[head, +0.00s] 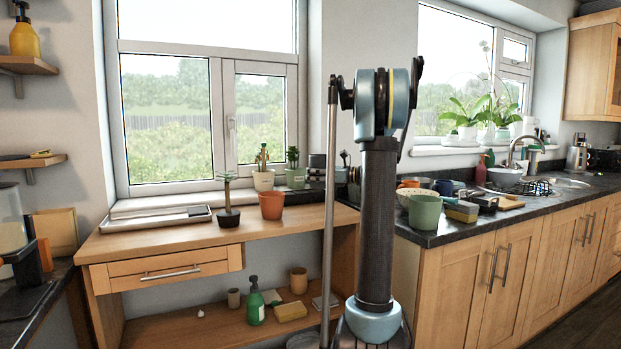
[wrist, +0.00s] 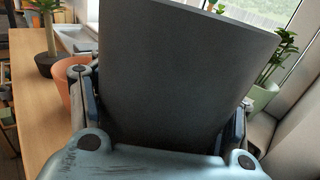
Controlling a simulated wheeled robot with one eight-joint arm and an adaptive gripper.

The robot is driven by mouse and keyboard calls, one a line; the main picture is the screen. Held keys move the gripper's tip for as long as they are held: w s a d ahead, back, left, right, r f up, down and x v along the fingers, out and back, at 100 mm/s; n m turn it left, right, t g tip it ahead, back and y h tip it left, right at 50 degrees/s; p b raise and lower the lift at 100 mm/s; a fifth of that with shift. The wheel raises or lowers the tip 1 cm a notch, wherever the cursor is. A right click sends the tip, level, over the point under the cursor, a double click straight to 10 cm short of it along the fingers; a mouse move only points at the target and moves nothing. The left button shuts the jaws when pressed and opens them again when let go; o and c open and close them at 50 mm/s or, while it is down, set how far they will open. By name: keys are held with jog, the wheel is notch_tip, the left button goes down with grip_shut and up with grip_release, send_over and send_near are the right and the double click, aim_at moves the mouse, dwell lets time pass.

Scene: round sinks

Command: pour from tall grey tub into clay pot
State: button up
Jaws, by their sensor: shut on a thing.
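The tall grey tub (wrist: 185,75) fills the middle of the wrist view, dark and smooth, its rim at the top. My gripper (wrist: 162,112) is shut on it, with a finger on each side. The tub's inside and contents are hidden. The clay pot (head: 271,205) is orange and stands upright on the wooden worktop in the head view. In the wrist view the clay pot (wrist: 72,92) shows just left of my gripper, partly covered by the left finger. My arm hides much of the gripper area in the head view.
A small plant in a dark pot (head: 229,215) stands left of the clay pot. Potted plants in a cream pot (head: 263,180) and a green pot (head: 296,178) stand behind it by the window. A metal tray (head: 155,220) lies further left. The worktop's front is clear.

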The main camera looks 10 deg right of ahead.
jog(key=w+a+f, duration=0.1)
jog(key=a, duration=0.2)
jog(key=w+a, duration=0.2)
jog(key=a, duration=0.1)
jog(key=w+a+f, duration=0.1)
jog(key=w+a, duration=0.1)
jog(key=a, duration=0.1)
jog(key=shift+a+f, duration=0.3)
jog(key=shift+f, duration=0.05)
jog(key=shift+f, duration=0.1)
jog(key=n, duration=0.1)
jog(key=s+a+n+h, duration=0.1)
jog(key=n, duration=0.1)
jog(key=n+h, duration=0.1)
jog(key=n, duration=0.1)
jog(key=shift+s+a, duration=0.25)
jog(key=shift+s, duration=0.05)
dwell(0.6)
jog(key=shift+s+a+r+n, duration=0.1)
jog(key=shift+s+r+n, duration=0.05)
jog(key=shift+r+n, duration=0.25)
jog(key=shift+s+a+r+n, duration=0.1)
jog(key=shift+r+n, duration=0.3)
dwell(1.1)
jog(key=shift+f+n+h, duration=0.2)
jog(key=shift+n+h, duration=0.2)
jog(key=shift+n, duration=0.2)
dwell(1.8)
